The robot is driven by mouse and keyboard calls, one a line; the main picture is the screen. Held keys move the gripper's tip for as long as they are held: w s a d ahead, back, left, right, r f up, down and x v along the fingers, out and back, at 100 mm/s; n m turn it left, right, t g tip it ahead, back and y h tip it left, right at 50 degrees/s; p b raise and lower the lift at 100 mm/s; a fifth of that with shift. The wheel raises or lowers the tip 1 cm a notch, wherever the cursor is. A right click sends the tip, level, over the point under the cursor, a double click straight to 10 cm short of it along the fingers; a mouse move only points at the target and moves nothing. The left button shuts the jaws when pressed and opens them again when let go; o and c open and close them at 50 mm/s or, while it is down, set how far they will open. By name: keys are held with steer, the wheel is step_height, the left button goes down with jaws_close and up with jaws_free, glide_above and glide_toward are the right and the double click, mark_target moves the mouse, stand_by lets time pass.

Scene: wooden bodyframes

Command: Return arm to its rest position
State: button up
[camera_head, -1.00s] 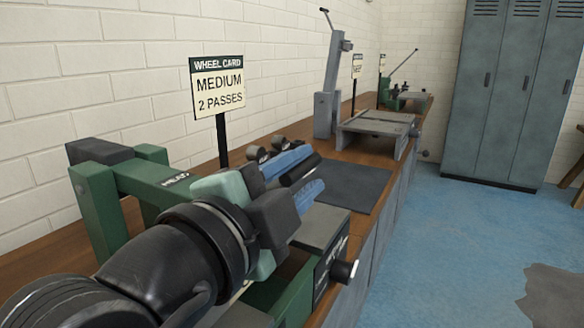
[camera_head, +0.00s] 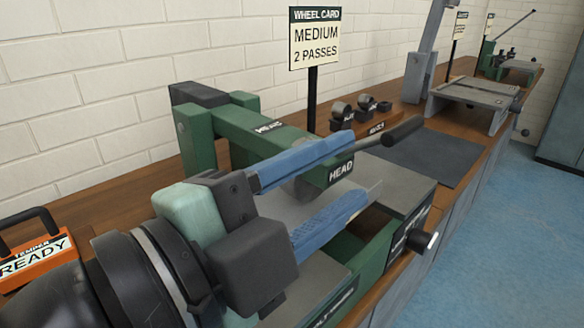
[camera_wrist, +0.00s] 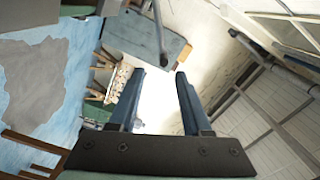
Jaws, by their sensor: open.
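My gripper (camera_head: 357,168) has two blue fingers and is in front of the green machine with the HEAD label (camera_head: 341,171) in the head view.
The wooden bench runs along a white brick wall. A wheel card (camera_head: 316,40) reads MEDIUM, 2 PASSES. An orange TEMPER READY sign (camera_head: 38,264) is at left. A dark mat (camera_head: 428,156) is bare. Blue floor is open at right.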

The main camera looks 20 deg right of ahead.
steer(key=shift+v, duration=0.9)
steer(key=w+a+r+n+t+y, duration=0.4)
steer(key=r+n+t+y, duration=0.15)
steer(key=n+t, duration=0.35)
steer(key=w+a+r+n+t+y, duration=0.4)
steer(key=r+n+t, duration=0.25)
steer(key=n, duration=0.45)
steer(key=s+a+r+n+t+y, duration=0.4)
steer(key=n+t+y, duration=0.1)
steer(key=n+y, duration=0.2)
step_height(320, 180, up, 33)
steer(key=p, duration=3.2)
steer(key=shift+p, duration=0.3)
steer(key=shift+d+f, duration=0.1)
steer(key=shift+f, duration=0.05)
